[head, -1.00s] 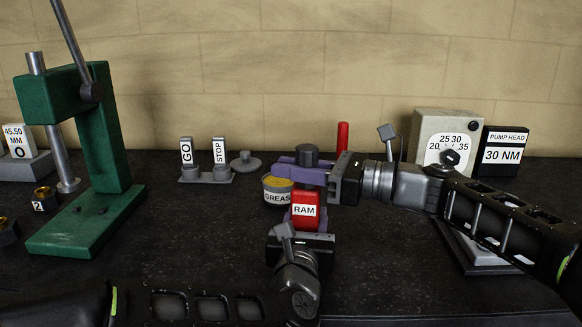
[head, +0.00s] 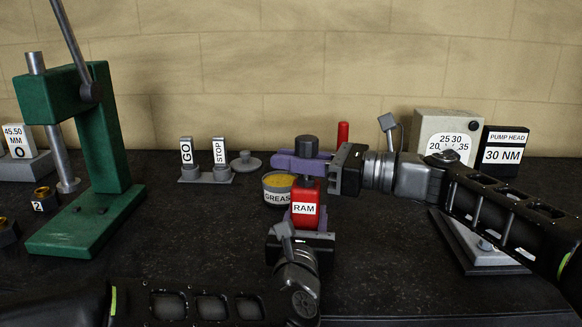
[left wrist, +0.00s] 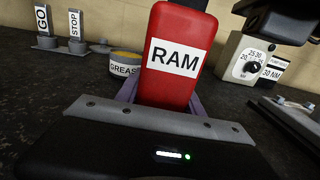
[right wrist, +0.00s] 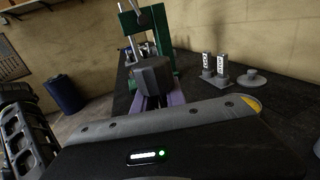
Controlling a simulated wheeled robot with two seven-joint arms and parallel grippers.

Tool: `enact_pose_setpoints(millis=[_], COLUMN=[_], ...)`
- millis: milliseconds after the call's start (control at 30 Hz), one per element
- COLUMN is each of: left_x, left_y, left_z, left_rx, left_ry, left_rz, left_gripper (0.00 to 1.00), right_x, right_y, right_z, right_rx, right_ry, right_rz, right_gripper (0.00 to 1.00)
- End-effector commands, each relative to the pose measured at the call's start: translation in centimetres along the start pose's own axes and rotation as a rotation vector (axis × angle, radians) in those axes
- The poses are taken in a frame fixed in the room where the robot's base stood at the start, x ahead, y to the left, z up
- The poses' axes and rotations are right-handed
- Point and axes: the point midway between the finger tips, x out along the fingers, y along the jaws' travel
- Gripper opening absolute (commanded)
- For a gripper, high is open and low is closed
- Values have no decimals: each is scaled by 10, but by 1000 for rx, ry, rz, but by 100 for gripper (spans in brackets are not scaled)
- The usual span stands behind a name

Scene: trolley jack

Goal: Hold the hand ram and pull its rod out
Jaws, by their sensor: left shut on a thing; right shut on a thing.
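The hand ram (head: 305,192) is a red body with a white RAM label, upright in the middle of the head view. It also shows large in the left wrist view (left wrist: 173,85). My left gripper (head: 307,222) is shut around its lower part. The dark knob (head: 307,147) at the rod's top rises above the purple fingers of my right gripper (head: 299,162), which is shut on the rod end just above the body. The right wrist view shows the knob (right wrist: 153,77) between the fingers. The rod's shaft is mostly hidden.
A grease tin (head: 277,189) stands close left of the ram, with GO (head: 187,155) and STOP (head: 220,153) posts behind. A green press (head: 104,150) stands left. A red post (head: 343,134), a dial box (head: 440,125) and a pump head sign (head: 502,150) are at right.

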Motion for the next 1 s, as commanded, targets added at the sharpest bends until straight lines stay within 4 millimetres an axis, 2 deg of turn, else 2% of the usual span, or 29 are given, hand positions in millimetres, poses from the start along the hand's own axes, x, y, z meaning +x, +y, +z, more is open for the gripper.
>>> enact_pose_setpoints(millis=[33, 100, 200, 300, 633, 667, 900, 1000], left_x=[-1, -1, -1, -1, -1, -1, -1, -1], left_y=[0, 0, -1, -1, 0, 0, 0, 0], left_z=[-5, -6, -6, -6, -7, -8, -8, -8], left_rx=[3, 4, 4, 3, 4, 4, 4, 4], left_ry=[11, 12, 13, 13, 16, 16, 18, 17], left_rz=[-2, -3, -3, -3, -3, -3, -3, -3], left_gripper=[0, 0, 0, 0, 0, 0, 0, 0], right_x=[-1, -1, -1, -1, -2, -2, -2, -2], right_y=[0, 1, 1, 2, 2, 2, 3, 2], right_z=[21, 39, 62, 78, 86, 86, 85, 84], right_rx=[-13, -13, -12, -9, -8, -8, -9, -7], right_ry=[-15, -15, -16, -14, -16, -16, -15, -13], right_rz=[-6, -5, -4, -3, -5, -5, -4, -4], right_gripper=[0, 0, 0, 0, 0, 17, 36, 37])
